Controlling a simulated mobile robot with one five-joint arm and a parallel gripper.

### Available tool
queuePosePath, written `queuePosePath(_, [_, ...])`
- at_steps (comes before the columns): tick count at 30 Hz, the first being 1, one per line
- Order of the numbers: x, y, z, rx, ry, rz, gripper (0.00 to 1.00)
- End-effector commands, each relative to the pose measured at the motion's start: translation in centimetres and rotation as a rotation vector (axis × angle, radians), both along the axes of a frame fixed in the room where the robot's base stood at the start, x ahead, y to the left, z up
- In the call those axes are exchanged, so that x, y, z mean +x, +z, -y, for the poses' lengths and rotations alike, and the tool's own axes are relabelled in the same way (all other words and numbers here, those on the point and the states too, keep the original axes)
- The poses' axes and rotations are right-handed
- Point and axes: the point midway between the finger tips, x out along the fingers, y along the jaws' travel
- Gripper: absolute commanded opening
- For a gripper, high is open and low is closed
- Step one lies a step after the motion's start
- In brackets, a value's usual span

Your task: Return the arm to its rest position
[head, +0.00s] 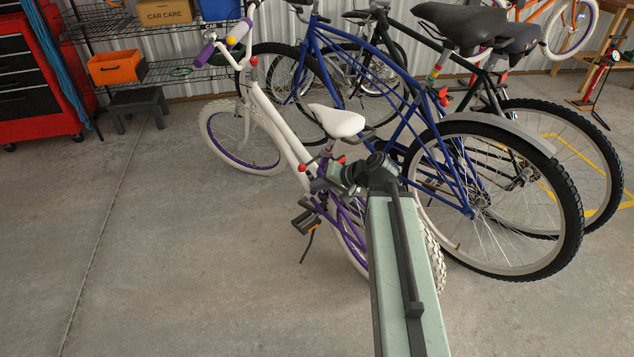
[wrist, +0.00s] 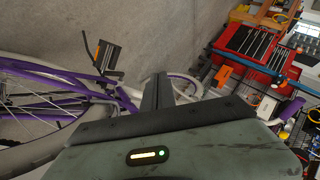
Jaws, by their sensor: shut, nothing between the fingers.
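My arm (head: 405,270) reaches forward from the bottom of the head view, with its dark joint in front of the bikes. My gripper (head: 320,185) points left from that joint, close to the white and purple bike (head: 280,125) in the picture. I cannot tell whether it touches the bike. In the wrist view the dark fingers (wrist: 160,80) are together with nothing between them. The purple frame and a pedal (wrist: 107,55) of the bike show at the left there.
A blue bike (head: 365,60) and a dark bike (head: 440,55) stand close behind my arm. A red tool chest (head: 40,85), a wire shelf (head: 190,72) and a low dark stool (head: 138,103) are at the back left. The concrete floor (head: 150,270) at the left is clear.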

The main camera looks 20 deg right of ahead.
Motion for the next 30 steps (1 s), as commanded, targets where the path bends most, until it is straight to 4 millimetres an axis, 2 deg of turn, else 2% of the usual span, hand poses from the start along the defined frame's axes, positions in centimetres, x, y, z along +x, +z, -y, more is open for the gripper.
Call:
queuePosePath(13, [0.0, -0.1, 0.0, 0.0, 0.0, 0.0, 0.0])
queuePosePath(17, [0.3, -0.1, -3.4, 0.0, 0.054, 0.0, 0.0])
queuePosePath(20, [0.2, -0.7, -8.0, -0.032, 0.133, -0.013, 0.0])
queuePosePath(22, [-0.9, -2.1, -10.8, -0.105, 0.212, -0.057, 0.0])
queuePosePath(25, [-3.5, -4.7, -13.4, -0.247, 0.32, -0.16, 0.0])
queuePosePath(27, [-5.4, -6.3, -13.8, -0.35, 0.373, -0.241, 0.0])
queuePosePath(30, [-7.9, -7.9, -12.5, -0.495, 0.411, -0.365, 0.0])
